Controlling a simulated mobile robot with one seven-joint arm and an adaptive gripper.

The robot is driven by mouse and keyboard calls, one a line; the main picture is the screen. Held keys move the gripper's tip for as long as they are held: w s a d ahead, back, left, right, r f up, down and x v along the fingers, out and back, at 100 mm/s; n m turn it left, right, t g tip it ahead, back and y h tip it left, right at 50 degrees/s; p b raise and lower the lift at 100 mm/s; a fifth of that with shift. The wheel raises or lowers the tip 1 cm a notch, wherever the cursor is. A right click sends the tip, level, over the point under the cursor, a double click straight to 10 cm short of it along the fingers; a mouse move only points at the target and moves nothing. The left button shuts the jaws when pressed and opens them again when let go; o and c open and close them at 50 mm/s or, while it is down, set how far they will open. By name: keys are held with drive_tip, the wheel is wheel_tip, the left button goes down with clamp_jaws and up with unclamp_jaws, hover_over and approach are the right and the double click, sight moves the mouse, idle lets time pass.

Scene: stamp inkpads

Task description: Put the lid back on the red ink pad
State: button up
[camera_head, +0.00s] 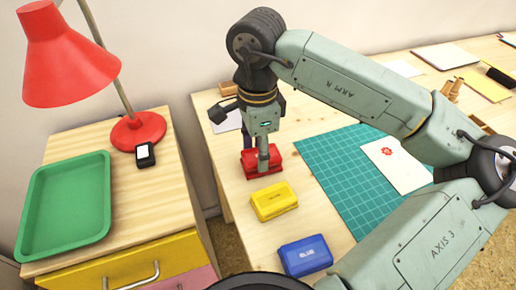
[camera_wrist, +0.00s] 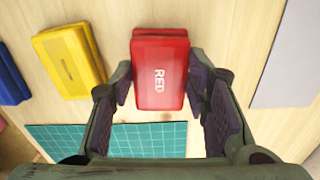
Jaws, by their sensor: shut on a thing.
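The red lid, marked RED (camera_wrist: 160,75), is between the two fingers of my gripper (camera_wrist: 161,88) in the wrist view. My gripper is shut on its sides. The red ink pad (camera_head: 249,171) shows in the head view below my gripper (camera_head: 264,158), which points straight down. Lid and pad line up closely there, with the lid over the pad. A strip of red (camera_wrist: 160,33) shows past the lid's far edge in the wrist view. I cannot tell whether the lid sits fully down or is slightly above the pad.
A yellow ink pad (camera_head: 274,201) and a blue ink pad (camera_head: 305,256) stand closed in a row nearer the front. A green cutting mat (camera_head: 340,185) with a stamped white card (camera_head: 397,165) lies to the right. A side cabinet holds a green tray (camera_head: 40,210) and red lamp (camera_head: 138,130).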

drive_tip(key=shift+f+b, duration=0.6)
drive_tip(key=shift+b, duration=0.75)
idle(1.2)
idle(0.4)
drive_tip(key=o, duration=0.9)
drive_tip(key=o, duration=0.4)
drive_tip(key=shift+r, duration=0.1)
drive_tip(key=shift+r+p, duration=2)
drive_tip(key=shift+r, duration=1.5)
